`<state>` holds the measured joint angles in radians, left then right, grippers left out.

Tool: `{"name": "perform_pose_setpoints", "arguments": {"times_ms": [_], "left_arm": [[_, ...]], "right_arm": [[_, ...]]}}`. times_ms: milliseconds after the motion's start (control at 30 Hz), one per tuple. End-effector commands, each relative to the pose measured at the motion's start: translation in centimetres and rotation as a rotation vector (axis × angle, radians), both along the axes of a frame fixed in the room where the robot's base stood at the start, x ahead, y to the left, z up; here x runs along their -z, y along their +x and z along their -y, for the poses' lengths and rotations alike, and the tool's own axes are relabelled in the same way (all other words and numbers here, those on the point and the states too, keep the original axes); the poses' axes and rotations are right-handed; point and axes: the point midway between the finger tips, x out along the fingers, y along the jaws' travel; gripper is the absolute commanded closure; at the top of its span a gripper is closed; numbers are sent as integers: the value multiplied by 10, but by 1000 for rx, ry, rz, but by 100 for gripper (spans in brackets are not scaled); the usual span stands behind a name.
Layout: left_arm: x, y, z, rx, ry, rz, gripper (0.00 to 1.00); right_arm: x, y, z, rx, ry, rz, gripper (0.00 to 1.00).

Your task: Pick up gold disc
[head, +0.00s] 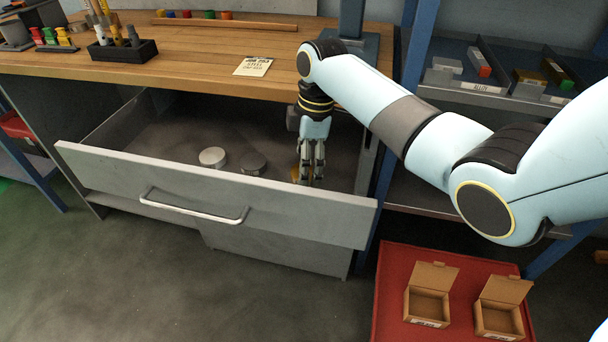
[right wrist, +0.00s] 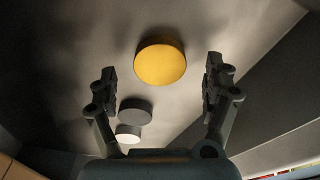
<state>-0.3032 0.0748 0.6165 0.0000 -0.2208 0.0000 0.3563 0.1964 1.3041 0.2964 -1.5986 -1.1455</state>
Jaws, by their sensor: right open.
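The gold disc (right wrist: 160,62) lies in the open drawer (head: 230,196). In the head view only a bit of the disc (head: 296,174) shows beside and behind my right gripper (head: 309,178). My right gripper also shows in the right wrist view (right wrist: 160,82), with its fingers spread wide and nothing between them; the disc appears between and just beyond the fingertips. A dark grey disc (head: 252,163) and a silver-white disc (head: 212,156) lie in the drawer to the left. Both also show in the right wrist view, the dark one (right wrist: 135,108) and the pale one (right wrist: 128,133). My left gripper is not in view.
The drawer's front panel with its handle (head: 194,213) and its side walls surround the gripper. The wooden worktop (head: 200,50) lies above and behind. A red mat (head: 390,300) with two open cardboard boxes (head: 430,305) is at lower right.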

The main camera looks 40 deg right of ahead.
Motion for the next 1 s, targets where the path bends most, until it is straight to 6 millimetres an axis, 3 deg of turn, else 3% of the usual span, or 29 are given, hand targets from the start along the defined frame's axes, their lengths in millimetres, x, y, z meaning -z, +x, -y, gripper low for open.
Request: {"name": "perform_pose_setpoints", "arguments": {"times_ms": [133, 400, 1000], "left_arm": [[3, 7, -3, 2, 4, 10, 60], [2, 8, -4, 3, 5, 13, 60], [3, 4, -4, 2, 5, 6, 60]], "right_arm": [[17, 0, -2, 1, -1, -1, 16], [18, 1, -2, 0, -1, 0, 19], [18, 0, -2, 0, -1, 0, 97]]}}
